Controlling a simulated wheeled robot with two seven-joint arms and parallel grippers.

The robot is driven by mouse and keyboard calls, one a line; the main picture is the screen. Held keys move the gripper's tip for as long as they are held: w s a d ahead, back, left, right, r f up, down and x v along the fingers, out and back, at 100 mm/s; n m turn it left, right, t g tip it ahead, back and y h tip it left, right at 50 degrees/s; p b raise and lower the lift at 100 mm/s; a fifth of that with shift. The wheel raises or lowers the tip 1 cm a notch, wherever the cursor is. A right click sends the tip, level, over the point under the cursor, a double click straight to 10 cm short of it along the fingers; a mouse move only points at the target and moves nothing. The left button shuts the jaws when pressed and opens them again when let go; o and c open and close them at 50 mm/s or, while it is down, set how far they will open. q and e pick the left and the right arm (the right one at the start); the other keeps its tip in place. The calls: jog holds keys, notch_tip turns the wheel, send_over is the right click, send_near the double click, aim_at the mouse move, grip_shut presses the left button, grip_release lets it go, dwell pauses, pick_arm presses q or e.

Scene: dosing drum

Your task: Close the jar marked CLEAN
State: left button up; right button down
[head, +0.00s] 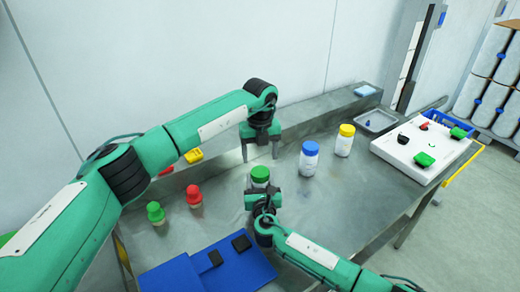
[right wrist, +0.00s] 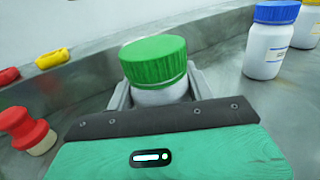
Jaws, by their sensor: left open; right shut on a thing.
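A white jar with a green lid (head: 260,174) stands on the metal bench, and the right wrist view shows its lid (right wrist: 154,62) close up. My right gripper (head: 261,191) is shut on this jar's body, below the lid, with one finger on each side. The lid sits on the jar; I cannot tell how tightly. My left gripper (head: 261,154) is open and empty, pointing down above and behind the green lid. A blue-lidded jar (head: 309,161) and a yellow-lidded jar (head: 344,141) stand to the right. No label is readable, so I cannot tell which says CLEAN.
Small green-topped (head: 155,213) and red-topped (head: 194,196) pieces stand at left. A yellow piece (head: 193,156) lies at the back. A blue mat (head: 180,278) with black blocks is in front. A white board (head: 395,152) with clips and a grey tray (head: 376,121) are at right.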

aim_at(260, 171)
pick_arm(q)
notch_tip(260, 171, down, 6)
jog(key=shift+f, duration=0.25)
jog(key=c, duration=1)
jog(key=m, duration=0.5)
jog(key=shift+m, duration=0.3)
jog(key=m, duration=0.5)
jog(key=shift+m, duration=0.4)
jog(key=o, duration=1.2)
jog(key=shift+c, duration=0.2)
notch_tip(260, 171, up, 12)
